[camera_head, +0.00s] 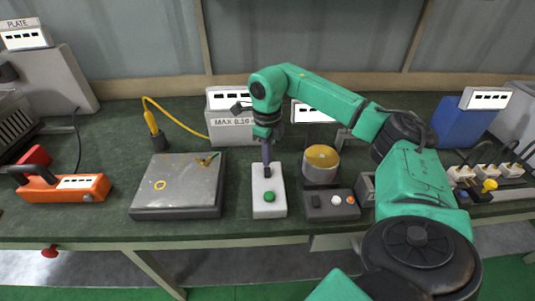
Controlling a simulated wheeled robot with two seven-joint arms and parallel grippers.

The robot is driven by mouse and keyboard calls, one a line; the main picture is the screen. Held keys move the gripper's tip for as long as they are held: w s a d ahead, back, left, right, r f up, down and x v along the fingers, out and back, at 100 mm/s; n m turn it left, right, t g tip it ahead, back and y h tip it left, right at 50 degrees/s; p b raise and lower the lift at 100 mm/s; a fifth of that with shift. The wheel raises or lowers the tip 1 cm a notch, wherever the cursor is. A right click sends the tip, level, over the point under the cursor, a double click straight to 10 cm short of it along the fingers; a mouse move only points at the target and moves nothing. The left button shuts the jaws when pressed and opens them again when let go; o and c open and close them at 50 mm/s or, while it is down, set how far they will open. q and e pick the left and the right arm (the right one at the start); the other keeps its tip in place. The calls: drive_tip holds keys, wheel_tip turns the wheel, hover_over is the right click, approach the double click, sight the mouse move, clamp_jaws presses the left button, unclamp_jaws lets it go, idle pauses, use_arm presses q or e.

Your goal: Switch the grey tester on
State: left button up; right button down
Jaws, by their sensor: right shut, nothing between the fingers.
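A grey box (228,131) with a white label reading "MAX 0.10" stands at the back middle; it looks like the tester. A yellow cord runs from its left side to a yellow probe (151,122) in a dark holder. My right arm partly covers the box's right side, and I cannot make out its switch. My right gripper (267,169) points down in front of the box, shut and empty. Its tips are over the far end of a light grey block (269,209) with a green button; I cannot tell whether they touch it. My left gripper is out of view.
A metal plate (178,184) lies left of the block. A dark control box (332,207) with small buttons and a yellow-topped cylinder (321,163) stand to its right. An orange tool (62,188) lies far left, a blue box (465,121) far right.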

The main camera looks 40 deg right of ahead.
sight(267, 168)
drive_tip(key=shift+s+f+b, duration=0.1)
drive_tip(key=shift+f+b, duration=0.55)
drive_tip(key=shift+f, duration=0.45)
idle(0.6)
drive_tip(key=shift+r, duration=0.1)
wheel_tip(267, 168, up, 7)
drive_tip(key=p, duration=0.6)
drive_tip(key=shift+p, duration=0.35)
